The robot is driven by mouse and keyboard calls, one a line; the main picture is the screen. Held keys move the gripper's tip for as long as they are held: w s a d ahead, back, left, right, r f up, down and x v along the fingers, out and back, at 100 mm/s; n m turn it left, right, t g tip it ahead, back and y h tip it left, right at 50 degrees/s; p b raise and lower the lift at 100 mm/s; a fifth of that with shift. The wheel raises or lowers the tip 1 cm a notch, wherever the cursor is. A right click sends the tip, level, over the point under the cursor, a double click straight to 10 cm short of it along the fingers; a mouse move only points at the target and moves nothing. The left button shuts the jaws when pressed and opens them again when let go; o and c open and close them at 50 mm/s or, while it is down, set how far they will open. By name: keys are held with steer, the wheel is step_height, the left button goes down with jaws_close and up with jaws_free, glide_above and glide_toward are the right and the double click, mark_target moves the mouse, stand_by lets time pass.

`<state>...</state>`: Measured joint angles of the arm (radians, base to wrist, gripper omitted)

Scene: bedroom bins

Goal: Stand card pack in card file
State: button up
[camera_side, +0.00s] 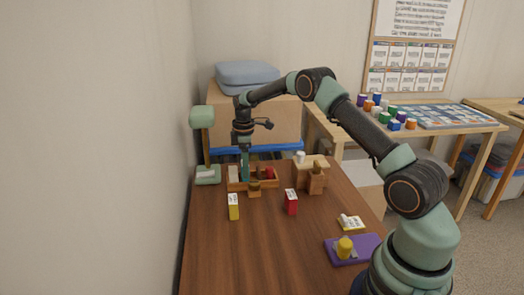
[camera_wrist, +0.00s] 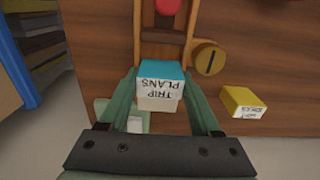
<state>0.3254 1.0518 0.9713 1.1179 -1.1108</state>
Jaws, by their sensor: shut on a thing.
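My gripper (camera_wrist: 160,92) is shut on a card pack (camera_wrist: 160,82) with a teal top and a white "TRIP PLANS" label. The wooden card file (camera_wrist: 162,50) runs away from the pack in the wrist view, with something red in its far part. In the side view my gripper (camera_side: 245,174) points down at the left part of the card file (camera_side: 270,184), where the red thing also shows. The pack is over or in the near end of the file. I cannot tell whether its bottom touches the floor of the file.
A round slotted wooden piece (camera_wrist: 208,57) stands beside the file. A green lamp (camera_side: 203,140) is close on the left. A wooden stand (camera_side: 314,180) is to the right. The table's middle is clear.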

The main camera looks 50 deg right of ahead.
steer(key=shift+f, duration=0.75)
steer(key=o, duration=1.5)
steer(key=shift+c, duration=0.2)
steer(key=shift+f, duration=0.1)
